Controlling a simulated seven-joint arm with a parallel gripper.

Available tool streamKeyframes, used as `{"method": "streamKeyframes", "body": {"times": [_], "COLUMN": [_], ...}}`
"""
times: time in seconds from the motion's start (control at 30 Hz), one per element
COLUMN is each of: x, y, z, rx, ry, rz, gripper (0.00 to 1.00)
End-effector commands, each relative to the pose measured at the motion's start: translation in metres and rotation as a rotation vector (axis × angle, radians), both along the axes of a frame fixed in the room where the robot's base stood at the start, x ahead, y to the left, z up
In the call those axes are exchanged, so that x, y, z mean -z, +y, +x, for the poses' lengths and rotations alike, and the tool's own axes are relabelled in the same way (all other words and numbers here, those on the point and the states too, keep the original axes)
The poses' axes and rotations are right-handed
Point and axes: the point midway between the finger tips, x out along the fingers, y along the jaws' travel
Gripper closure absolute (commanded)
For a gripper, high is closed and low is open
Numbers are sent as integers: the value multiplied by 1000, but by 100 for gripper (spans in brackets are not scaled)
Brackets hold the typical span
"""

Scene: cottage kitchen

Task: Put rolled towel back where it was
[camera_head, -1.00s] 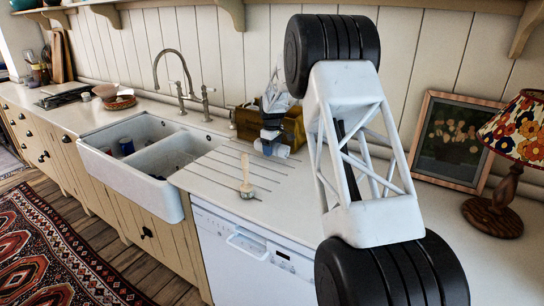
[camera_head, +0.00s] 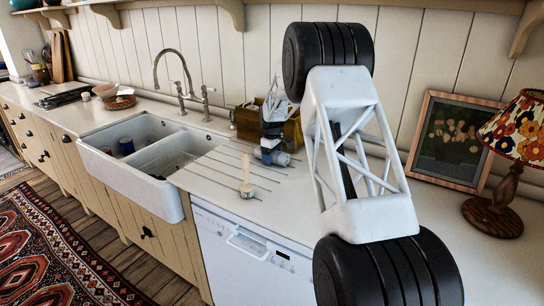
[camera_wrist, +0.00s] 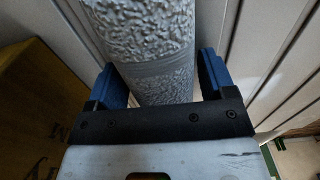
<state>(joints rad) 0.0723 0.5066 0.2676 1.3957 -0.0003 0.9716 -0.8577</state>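The rolled towel is a pale grey, bumpy-textured roll. In the wrist view the rolled towel (camera_wrist: 150,45) runs from the top edge down between the two blue finger pads of my gripper (camera_wrist: 163,75). I cannot tell whether the towel touches the worktop.
A wooden crate (camera_head: 246,124) stands close behind my gripper. A brush (camera_head: 246,187) stands on the worktop (camera_head: 215,170) in front. The double sink (camera_head: 120,172) is to the left. A framed picture (camera_head: 450,140) and a lamp (camera_head: 500,190) are at the right.

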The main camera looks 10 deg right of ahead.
Motion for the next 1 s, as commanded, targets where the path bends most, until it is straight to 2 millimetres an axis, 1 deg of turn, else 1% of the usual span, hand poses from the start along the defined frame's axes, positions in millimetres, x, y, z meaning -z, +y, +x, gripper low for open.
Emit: {"method": "streamKeyframes", "body": {"times": [0.03,0.07,0.1,0.37,0.57,0.77,1.0], "x": [0,0,0,-1,-8,-29,-65], "y": [0,0,0,0,0,0,0], "z": [0,0,0,0,0,0,0], "rx": [0,0,0,0,0,0,0], "ry": [0,0,0,0,0,-3,-1], "rz": [0,0,0,0,0,0,-1], "gripper": [16,11,10,10,10,10,10]}}
